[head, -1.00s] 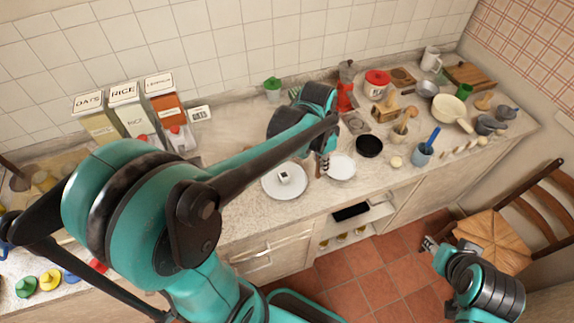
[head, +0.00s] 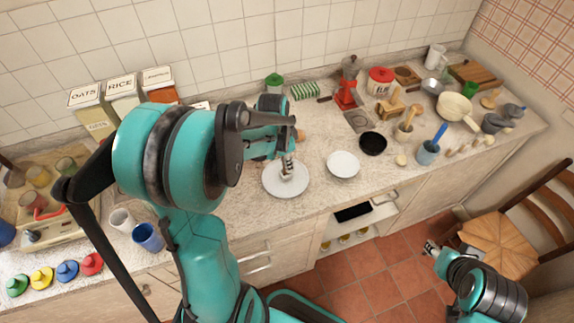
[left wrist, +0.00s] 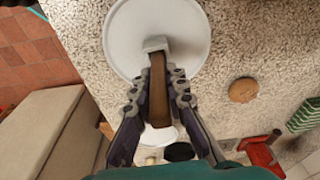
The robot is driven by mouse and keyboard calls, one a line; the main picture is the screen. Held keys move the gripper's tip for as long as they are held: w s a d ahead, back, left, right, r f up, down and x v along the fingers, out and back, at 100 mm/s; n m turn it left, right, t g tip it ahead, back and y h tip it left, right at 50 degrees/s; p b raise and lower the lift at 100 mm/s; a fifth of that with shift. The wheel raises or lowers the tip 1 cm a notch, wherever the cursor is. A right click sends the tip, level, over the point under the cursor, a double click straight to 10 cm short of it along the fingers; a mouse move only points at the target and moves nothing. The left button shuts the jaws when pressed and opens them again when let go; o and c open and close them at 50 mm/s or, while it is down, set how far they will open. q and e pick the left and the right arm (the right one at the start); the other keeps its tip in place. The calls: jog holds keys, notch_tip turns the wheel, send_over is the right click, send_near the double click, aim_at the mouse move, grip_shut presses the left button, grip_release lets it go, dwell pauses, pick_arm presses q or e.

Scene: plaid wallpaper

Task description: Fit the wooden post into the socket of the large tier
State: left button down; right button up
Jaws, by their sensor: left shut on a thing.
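The large tier (head: 273,188) is a round white plate lying on the counter. Its pale square socket (left wrist: 155,44) shows in the left wrist view near the plate's middle. My left gripper (head: 287,172) is above this plate, shut on the brown wooden post (left wrist: 158,95). In the left wrist view the post's far end overlaps the socket; I cannot tell whether it is inside or just above it. In the head view the gripper hides the socket and most of the post. A smaller white plate (head: 343,164) lies to the right. My right gripper (head: 431,247) is over the floor, its fingers too small to read.
A round wooden disc (left wrist: 242,90) lies beside the large tier. White and blue cups stand left. The counter's front edge is close to the plates.

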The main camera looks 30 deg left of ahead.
pick_arm(q)
jog(key=shift+f, duration=0.25)
jog(key=shift+f, duration=0.1)
jog(key=shift+f, duration=0.15)
jog(key=c, duration=1.5)
grip_release()
jog(key=shift+c, duration=0.2)
jog(key=shift+r, duration=0.2)
